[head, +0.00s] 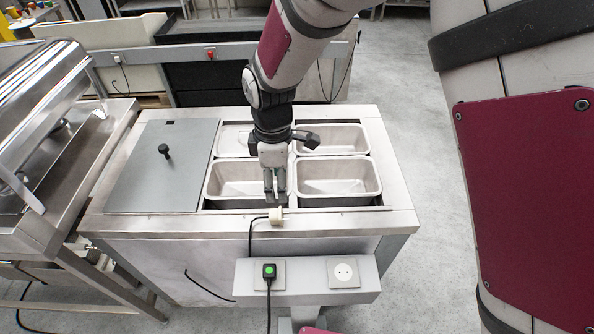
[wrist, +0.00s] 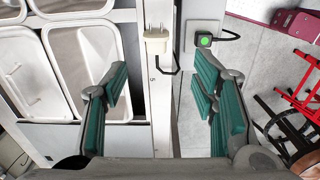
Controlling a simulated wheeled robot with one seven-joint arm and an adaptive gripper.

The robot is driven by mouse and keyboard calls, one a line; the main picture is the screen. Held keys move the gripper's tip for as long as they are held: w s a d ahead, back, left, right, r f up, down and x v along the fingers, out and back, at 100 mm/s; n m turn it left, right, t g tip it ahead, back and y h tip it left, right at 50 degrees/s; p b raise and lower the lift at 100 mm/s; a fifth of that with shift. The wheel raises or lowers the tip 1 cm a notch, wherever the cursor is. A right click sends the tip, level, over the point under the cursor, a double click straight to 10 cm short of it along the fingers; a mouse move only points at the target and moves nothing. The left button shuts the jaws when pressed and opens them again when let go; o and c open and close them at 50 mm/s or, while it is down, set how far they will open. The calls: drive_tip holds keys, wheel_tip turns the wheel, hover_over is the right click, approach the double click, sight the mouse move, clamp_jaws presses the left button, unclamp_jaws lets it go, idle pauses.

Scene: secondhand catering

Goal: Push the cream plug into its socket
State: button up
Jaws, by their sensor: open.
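The cream plug (head: 276,215) lies at the front edge of the steel counter, its dark cord hanging down the front. In the wrist view the cream plug (wrist: 157,43) shows beyond the fingertips, between their lines. My gripper (head: 274,199) points down just behind the plug in the head view; the gap between them is hard to judge. In the wrist view my gripper (wrist: 162,85) has its teal fingers wide apart with nothing between them. A round white socket (head: 343,271) with two holes, empty, is on the right of the grey ledge (head: 306,291) in front of the counter.
A black plug with a green top (head: 269,270) sits on the ledge, left of the white socket. Steel pans (head: 338,178) are sunk in the counter behind the plug. A grey lid (head: 165,180) covers the left side. A chafing dish (head: 40,85) stands far left.

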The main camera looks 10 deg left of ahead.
drive_tip(key=shift+a+f, duration=0.1)
drive_tip(key=shift+f, duration=0.2)
drive_tip(key=p, duration=0.1)
hover_over(276, 213)
drive_tip(key=d, duration=0.1)
drive_tip(key=f, duration=0.8)
drive_tip(key=shift+s+f, duration=0.25)
drive_tip(key=f, duration=0.2)
drive_tip(key=a+f+p, duration=0.1)
drive_tip(key=f, duration=0.1)
drive_tip(key=shift+w, duration=0.15)
drive_tip(key=shift+w+f, duration=0.1)
drive_tip(key=shift+f, duration=0.55)
drive_tip(key=c, duration=1.1)
